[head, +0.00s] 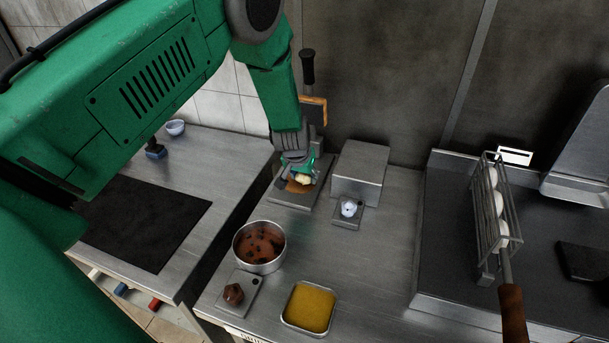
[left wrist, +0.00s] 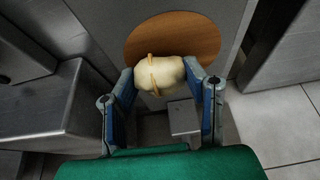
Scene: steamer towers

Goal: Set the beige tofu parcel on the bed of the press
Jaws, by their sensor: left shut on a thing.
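The beige tofu parcel (left wrist: 158,76) is a rounded bundle with a tan tie around it. My left gripper (left wrist: 165,84) is shut on it, one finger on each side. The parcel (head: 302,179) also shows small in the head view, under my left gripper (head: 298,172). The press (head: 297,193) is a grey metal stand with a round brown wooden bed (left wrist: 172,38). The parcel overlaps the bed in both views; I cannot tell whether it touches it. My right gripper is in neither view.
A steel block (head: 361,172) and a small plate with a white item (head: 348,209) stand right of the press. A pot of dark red liquid (head: 259,246) and a yellow-filled tray (head: 310,307) sit in front. A rack (head: 496,205) stands at right.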

